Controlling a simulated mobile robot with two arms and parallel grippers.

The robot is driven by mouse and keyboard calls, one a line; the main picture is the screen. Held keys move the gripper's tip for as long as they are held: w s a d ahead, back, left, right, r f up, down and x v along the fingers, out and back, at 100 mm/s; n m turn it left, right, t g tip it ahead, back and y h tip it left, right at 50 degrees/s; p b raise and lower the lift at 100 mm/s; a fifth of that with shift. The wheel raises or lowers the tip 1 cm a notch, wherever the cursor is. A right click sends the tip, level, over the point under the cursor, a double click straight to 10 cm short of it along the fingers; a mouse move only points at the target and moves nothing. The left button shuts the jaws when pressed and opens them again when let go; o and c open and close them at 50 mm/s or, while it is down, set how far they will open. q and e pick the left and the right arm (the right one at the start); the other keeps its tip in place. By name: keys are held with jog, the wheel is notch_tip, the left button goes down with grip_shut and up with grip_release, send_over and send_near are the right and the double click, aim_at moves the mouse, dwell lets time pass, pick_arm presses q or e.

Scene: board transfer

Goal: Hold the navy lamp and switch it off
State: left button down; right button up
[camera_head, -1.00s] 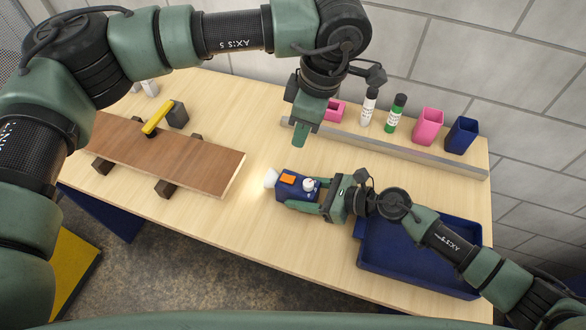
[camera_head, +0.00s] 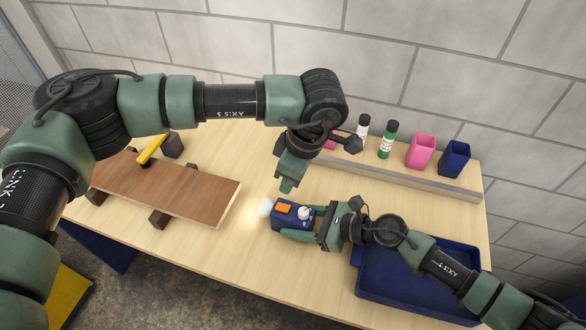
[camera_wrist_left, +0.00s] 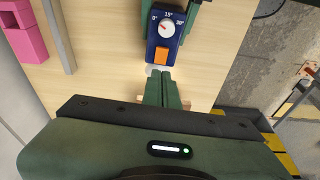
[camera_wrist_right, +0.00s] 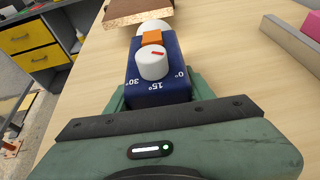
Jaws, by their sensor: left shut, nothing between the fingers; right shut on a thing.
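The navy lamp (camera_head: 292,221) lies on the table with its white bulb (camera_head: 266,208) pointing left, and a warm glow shows on the wood beside the bulb. On top are an orange switch (camera_head: 283,207) and a white dial (camera_head: 304,212) marked in degrees. My right gripper (camera_head: 316,224) is shut on the lamp body; the right wrist view shows the lamp (camera_wrist_right: 160,90) between its fingers. My left gripper (camera_head: 286,187) is shut and empty, just above and behind the lamp's bulb end. In the left wrist view its fingertips (camera_wrist_left: 162,72) appear close to the orange switch (camera_wrist_left: 160,55) and partly cover the bulb.
A brown board (camera_head: 165,187) rests on dark blocks at left, with a yellow-handled tool (camera_head: 152,148) by it. A navy tray (camera_head: 400,285) lies at right under my right arm. A metal rail (camera_head: 420,180) fronts bottles and cups at the back.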

aim_at(286, 207)
pick_arm(q)
jog(key=x, duration=0.3)
jog(key=d+x, duration=0.1)
jog(key=x, duration=0.1)
jog(key=shift+s+a+f, duration=0.1)
jog(key=shift+s+f, duration=0.05)
jog(key=shift+f, duration=0.7)
jog(key=shift+s+d+f, duration=0.1)
jog(key=shift+d+f, duration=0.2)
jog(key=shift+f, duration=0.1)
jog(key=shift+a, duration=0.15)
jog(key=shift+w+a+r, duration=0.25)
jog(key=shift+w+a, duration=0.05)
jog(key=shift+a, duration=0.3)
